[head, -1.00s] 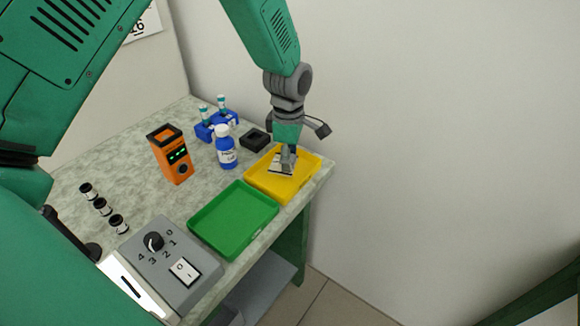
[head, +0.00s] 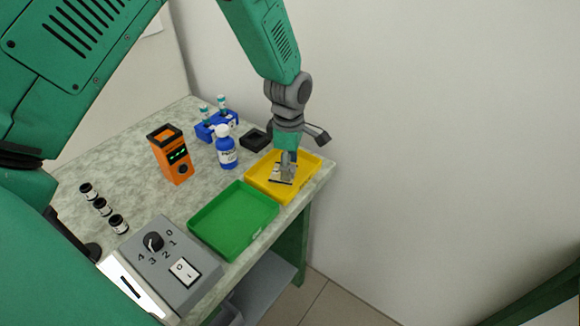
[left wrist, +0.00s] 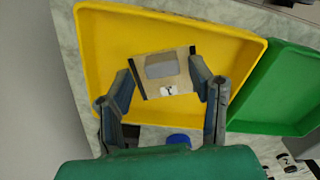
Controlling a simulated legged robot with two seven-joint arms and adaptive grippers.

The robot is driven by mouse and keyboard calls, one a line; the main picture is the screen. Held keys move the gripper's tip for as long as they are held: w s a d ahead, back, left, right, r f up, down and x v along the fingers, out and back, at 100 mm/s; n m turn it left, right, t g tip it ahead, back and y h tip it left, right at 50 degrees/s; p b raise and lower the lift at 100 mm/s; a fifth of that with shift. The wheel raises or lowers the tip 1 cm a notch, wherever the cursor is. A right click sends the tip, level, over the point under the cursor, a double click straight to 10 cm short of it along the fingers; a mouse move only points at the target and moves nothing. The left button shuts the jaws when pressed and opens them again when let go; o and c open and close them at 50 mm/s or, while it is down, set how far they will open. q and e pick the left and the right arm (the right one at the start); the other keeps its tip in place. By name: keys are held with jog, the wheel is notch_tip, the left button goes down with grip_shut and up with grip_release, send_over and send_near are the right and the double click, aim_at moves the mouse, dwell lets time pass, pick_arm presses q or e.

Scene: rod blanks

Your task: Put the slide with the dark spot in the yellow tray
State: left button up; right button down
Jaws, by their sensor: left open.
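The yellow tray (head: 302,177) stands at the right end of the bench; it fills much of the left wrist view (left wrist: 105,40). A small beige slide (left wrist: 148,56) with a grey patch, dark end strips and a white label lies over the tray floor. In the head view it shows small below the gripper (head: 276,181). My left gripper (left wrist: 164,75) is open, its fingers on either side of the slide; whether they touch it, I cannot tell. It also shows in the head view (head: 287,178). No distinct dark spot is clear on the slide. My right gripper is not in view.
A green tray (head: 234,220) stands beside the yellow one. An orange device (head: 170,157), a blue bottle (head: 226,152), a black box (head: 255,140) and a blue rack (head: 205,131) stand behind. Black-capped vials (head: 102,207) and a grey switch box (head: 174,262) are at left.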

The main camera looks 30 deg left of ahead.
pick_arm(q)
notch_tip(320, 180, up, 11)
jog(key=shift+p, duration=0.45)
dwell(0.3)
